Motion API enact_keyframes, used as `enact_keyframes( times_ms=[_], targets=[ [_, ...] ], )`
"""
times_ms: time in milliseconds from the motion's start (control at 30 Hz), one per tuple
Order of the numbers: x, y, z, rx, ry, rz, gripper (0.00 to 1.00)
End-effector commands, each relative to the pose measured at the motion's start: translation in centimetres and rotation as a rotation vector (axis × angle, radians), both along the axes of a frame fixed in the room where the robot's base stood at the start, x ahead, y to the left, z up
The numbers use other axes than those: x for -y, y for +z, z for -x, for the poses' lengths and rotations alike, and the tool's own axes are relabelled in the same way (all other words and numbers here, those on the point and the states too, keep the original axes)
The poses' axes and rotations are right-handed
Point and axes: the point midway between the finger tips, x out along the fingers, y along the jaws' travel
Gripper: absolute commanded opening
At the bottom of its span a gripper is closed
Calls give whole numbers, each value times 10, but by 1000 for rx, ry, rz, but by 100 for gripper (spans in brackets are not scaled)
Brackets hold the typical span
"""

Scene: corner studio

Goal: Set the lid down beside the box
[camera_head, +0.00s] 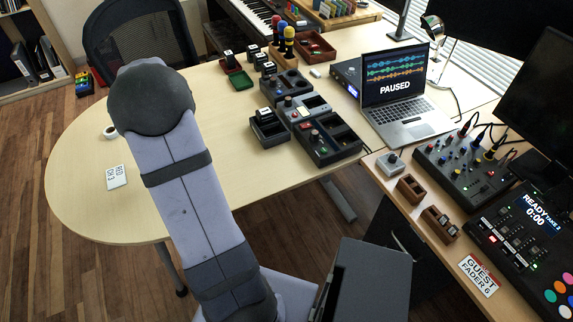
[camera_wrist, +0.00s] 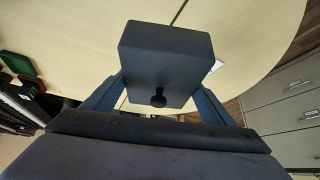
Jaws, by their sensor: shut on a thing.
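In the wrist view, my gripper (camera_wrist: 160,80) is shut on a dark grey, block-like piece with a small black knob, which I take to be the lid (camera_wrist: 165,47). One finger shows on each side of it, and the knob faces the camera. The light wooden table top shows beyond the lid; I cannot tell the gap between them. In the head view, my arm hides the gripper and the lid. I cannot say for sure which thing is the box; no open box shows clearly beside the lid.
The left part of the table (camera_head: 90,190) is mostly clear, with a white card (camera_head: 116,177) and a small cup (camera_head: 110,132). Black trays (camera_head: 268,128) and a module (camera_head: 326,140) stand right of my arm. A green tray (camera_head: 238,81) and laptop (camera_head: 405,110) are farther back.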

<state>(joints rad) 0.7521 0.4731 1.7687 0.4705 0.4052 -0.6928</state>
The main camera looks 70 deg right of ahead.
Motion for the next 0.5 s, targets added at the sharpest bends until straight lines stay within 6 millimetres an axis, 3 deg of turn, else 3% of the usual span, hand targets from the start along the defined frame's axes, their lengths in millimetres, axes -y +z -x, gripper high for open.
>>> enact_keyframes(
  times_ms=[33,233,400,500],
  targets=[
    [-28,-1,-10,0,33,0,54],
    [-124,-10,-27,-3,142,1,54],
    [-204,-18,-23,-2,238,6,54],
    [-240,-22,-16,-2,282,10,54]
  ],
)
